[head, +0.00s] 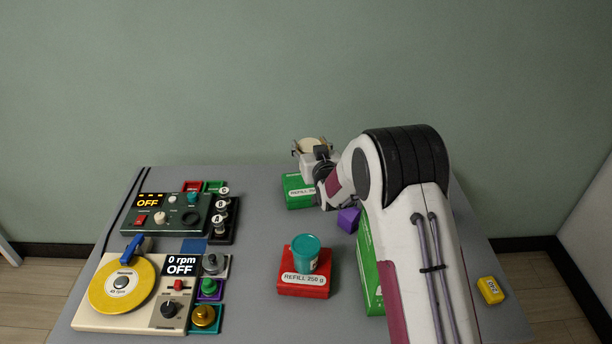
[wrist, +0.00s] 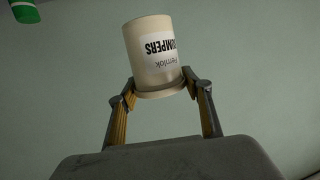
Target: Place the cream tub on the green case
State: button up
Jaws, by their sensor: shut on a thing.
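The cream tub (wrist: 148,45) is between the two fingers of my gripper (wrist: 160,88) in the wrist view, its label upside down there. My gripper is shut on it near one end. In the head view the cream tub (head: 312,144) shows only in part, with my gripper (head: 313,155) around it. The green case (head: 297,192) with a "REFILL" label sits at the back middle of the table, below my gripper in the picture. The tub looks apart from the case, but the height between them is hard to tell. My wrist hides the case's right part.
A red case (head: 304,291) bears a teal tub (head: 306,250) at the front. A purple block (head: 348,220) and a larger green thing (head: 369,270) lie beside my arm. A turntable (head: 122,285) and control panels fill the left. A yellow block (head: 490,290) lies at right.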

jog(key=shift+w+a+r, duration=0.15)
jog(key=shift+w+a, duration=0.7)
jog(key=shift+a, duration=0.05)
jog(key=shift+f, duration=3.15)
jog(key=shift+f, duration=1.85)
jog(key=shift+f, duration=0.15)
jog(key=o, duration=1.3)
jog(key=shift+c, duration=0.2)
